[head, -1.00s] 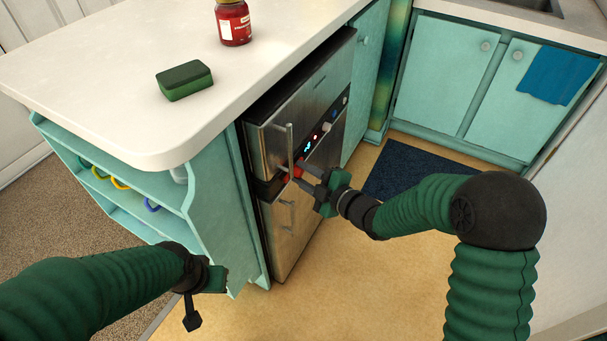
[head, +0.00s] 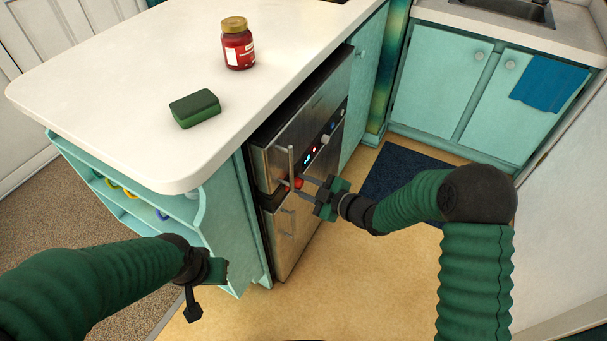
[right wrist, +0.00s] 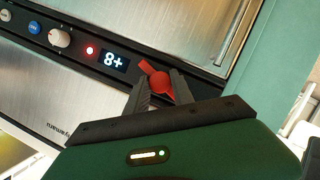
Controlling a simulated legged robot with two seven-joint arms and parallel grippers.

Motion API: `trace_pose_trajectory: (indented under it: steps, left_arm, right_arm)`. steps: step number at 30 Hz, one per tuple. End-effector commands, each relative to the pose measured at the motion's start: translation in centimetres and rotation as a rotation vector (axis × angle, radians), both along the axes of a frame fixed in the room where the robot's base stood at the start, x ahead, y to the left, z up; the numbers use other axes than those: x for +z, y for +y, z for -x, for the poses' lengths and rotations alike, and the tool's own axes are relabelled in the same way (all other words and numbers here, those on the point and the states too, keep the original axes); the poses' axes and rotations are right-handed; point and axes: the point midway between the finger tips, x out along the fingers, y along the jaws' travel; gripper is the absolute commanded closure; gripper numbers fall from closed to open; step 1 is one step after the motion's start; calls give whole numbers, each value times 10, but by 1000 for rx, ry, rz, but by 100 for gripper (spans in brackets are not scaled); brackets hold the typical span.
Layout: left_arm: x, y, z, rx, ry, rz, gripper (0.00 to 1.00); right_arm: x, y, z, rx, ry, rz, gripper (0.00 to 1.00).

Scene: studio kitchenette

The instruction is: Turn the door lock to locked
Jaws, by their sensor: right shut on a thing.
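The red door lock (right wrist: 161,83) is a small knob with a pointed arm on the dark control strip of the steel appliance (head: 290,222). In the right wrist view its arm slants toward the upper left. My right gripper (right wrist: 157,88) is shut on the lock, one finger on each side of its round middle. In the head view the lock (head: 298,183) is a small red spot, partly hidden by the fingers and a vertical handle bar (head: 291,168). My left gripper (head: 205,282) hangs empty in front of the shelf end; its finger gap is unclear.
The white counter (head: 130,90) holds a red jar (head: 238,45) and a green sponge (head: 195,108). A lit display (right wrist: 114,62), a red light and other knobs sit along the strip beside the lock. Open floor (head: 350,270) lies in front of the appliance.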

Motion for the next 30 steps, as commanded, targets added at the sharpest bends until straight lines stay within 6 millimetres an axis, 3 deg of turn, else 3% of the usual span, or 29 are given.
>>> trace_pose_trajectory:
  steps: [1, 3, 15, 22, 30]
  left_arm:
    - [23, 0, 0, 0, 0, 0, 100]
    - [36, 0, 0, 0, 0, 0, 100]
    - [100, 0, 0, 0, 0, 0, 100]
    - [119, 0, 0, 0, 0, 0, 100]
    - [123, 0, 0, 0, 0, 0, 100]
  right_arm:
    - [8, 0, 2, 2, 46, -19, 100]
    - [8, 0, 1, 1, 104, -52, 100]
    - [5, -2, -1, 2, 429, -240, 100]
    - [2, -2, -2, 1, 616, -349, 100]
    - [-2, -3, -4, 1, 822, -469, 100]
